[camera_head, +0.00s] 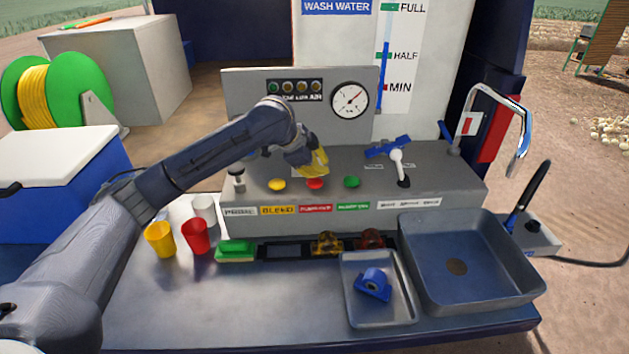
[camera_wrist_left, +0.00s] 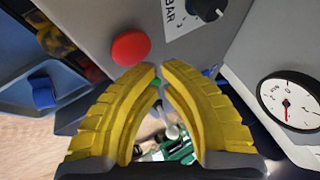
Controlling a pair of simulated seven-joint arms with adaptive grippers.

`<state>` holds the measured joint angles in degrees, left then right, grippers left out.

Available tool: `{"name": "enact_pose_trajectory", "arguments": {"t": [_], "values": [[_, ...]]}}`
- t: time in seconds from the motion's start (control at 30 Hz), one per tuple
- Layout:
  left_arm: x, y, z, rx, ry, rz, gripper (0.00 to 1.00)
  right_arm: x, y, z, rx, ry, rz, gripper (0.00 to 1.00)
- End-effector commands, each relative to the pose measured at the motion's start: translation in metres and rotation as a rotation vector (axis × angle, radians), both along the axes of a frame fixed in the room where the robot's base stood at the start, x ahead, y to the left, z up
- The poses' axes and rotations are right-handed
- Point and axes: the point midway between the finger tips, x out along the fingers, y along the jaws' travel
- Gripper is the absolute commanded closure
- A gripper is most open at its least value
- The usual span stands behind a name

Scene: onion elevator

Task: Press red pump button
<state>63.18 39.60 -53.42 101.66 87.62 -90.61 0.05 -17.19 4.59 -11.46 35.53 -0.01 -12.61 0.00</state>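The red button (camera_head: 315,183) sits on the sloped grey console (camera_head: 450,185), between a yellow button (camera_head: 277,184) and a green button (camera_head: 351,182). My left gripper (camera_head: 318,163) has yellow fingers and is just above and behind the red button in the head view. In the left wrist view the round red button (camera_wrist_left: 131,48) lies just beyond the fingertips, up and to the left. The fingers (camera_wrist_left: 160,70) are brought together with only a slight gap at the tips and hold nothing. Contact with the button cannot be told. My right gripper is not in view.
A pressure gauge (camera_head: 350,99) stands on the panel behind the buttons. A white-handled lever (camera_head: 398,168) and a blue valve handle (camera_head: 388,146) are to the right. Yellow (camera_head: 160,239) and red (camera_head: 195,236) cups, a sink (camera_head: 470,265) and a tray (camera_head: 378,315) are in front.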

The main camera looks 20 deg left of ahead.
Motion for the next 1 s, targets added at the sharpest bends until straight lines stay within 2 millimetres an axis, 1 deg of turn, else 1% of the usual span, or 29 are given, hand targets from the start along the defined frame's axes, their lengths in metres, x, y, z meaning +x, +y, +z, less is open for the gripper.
{"name": "enact_pose_trajectory", "arguments": {"t": [0.33,0.8,1.0], "values": [[0.000,0.000,0.003,0.000,-0.001,0.000,1.00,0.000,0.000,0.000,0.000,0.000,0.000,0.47],[0.000,0.000,0.039,0.000,-0.001,0.000,1.00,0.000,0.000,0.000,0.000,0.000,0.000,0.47],[0.000,0.000,0.049,0.000,0.000,0.000,1.00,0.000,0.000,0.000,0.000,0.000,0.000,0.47]]}}
